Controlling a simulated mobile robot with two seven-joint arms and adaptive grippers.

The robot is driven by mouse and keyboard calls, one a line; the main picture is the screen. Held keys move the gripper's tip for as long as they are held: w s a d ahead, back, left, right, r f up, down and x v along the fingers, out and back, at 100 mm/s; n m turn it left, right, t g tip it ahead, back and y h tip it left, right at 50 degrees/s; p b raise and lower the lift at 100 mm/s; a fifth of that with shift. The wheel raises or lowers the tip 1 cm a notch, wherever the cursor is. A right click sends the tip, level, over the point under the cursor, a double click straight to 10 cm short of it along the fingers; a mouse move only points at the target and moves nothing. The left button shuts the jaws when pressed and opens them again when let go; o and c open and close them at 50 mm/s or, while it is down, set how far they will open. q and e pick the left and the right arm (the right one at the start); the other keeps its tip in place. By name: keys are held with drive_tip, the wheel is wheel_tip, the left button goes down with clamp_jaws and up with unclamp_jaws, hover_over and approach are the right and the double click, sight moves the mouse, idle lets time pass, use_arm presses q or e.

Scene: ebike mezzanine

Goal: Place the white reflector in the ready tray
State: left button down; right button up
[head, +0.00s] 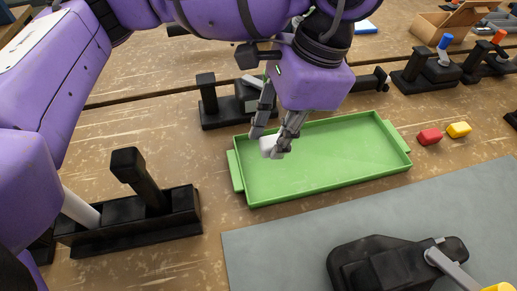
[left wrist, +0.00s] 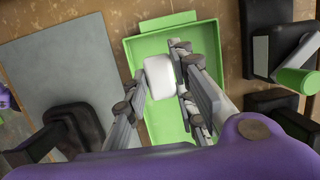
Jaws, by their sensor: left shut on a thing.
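My left gripper (head: 272,148) is shut on the white reflector (head: 267,143), which sits between its fingertips. In the left wrist view the white reflector (left wrist: 160,77) shows as a rounded white block between the two fingers of the gripper (left wrist: 160,80). The green ready tray (head: 330,187) lies on the wooden bench, and the held reflector is over its left part. The tray also shows behind the fingers in the left wrist view (left wrist: 205,35). I cannot tell how high the reflector is above the tray floor. The tray looks empty. My right gripper is not in view.
A grey mat (head: 290,245) with a black fixture (head: 390,265) is in front. Black fixtures stand at the left (head: 130,225) and behind the tray (head: 222,108).

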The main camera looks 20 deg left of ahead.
use_arm(q)
drive_tip(key=a+f, duration=0.1)
drive_tip(key=f, duration=0.1)
drive_tip(key=a+f, duration=0.1)
drive_tip(key=shift+w+a+f, duration=0.25)
drive_tip(key=shift+a, duration=0.05)
drive_tip(key=shift+a+f, duration=0.3)
drive_tip(key=shift+f, duration=0.1)
drive_tip(key=x, duration=0.3)
drive_tip(key=shift+w+d+f, duration=0.1)
drive_tip(key=shift+w+f, duration=0.1)
drive_tip(key=shift+f, duration=0.25)
drive_tip(key=shift+f+b, duration=0.5)
drive_tip(key=c, duration=1.7)
unclamp_jaws()
drive_tip(key=shift+r, duration=0.1)
drive_tip(key=shift+o, duration=1.2)
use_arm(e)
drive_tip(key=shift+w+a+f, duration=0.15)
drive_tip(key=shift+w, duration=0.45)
